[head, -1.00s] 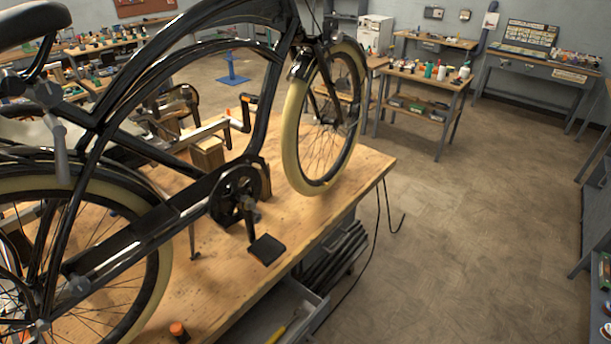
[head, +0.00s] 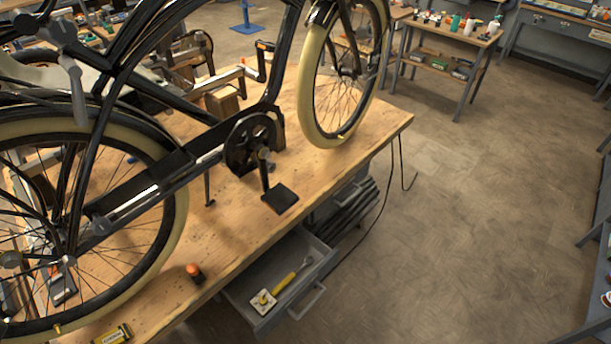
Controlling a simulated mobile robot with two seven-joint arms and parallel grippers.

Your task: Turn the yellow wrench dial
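A wrench with a yellow handle (head: 285,283) and a grey head lies in the open grey drawer (head: 241,285) below the workbench's front edge, in the head view. Its yellow end is close to a small pale square piece with a yellow knob-like top (head: 263,300). I cannot tell whether the two are joined or whether this piece is the dial. Neither of my grippers shows in the head view.
A black bicycle with cream tyres (head: 172,228) stands on the wooden workbench (head: 237,228). An orange-topped object (head: 194,273) and a yellow item (head: 113,335) are near the bench edge. The floor right of the bench is clear.

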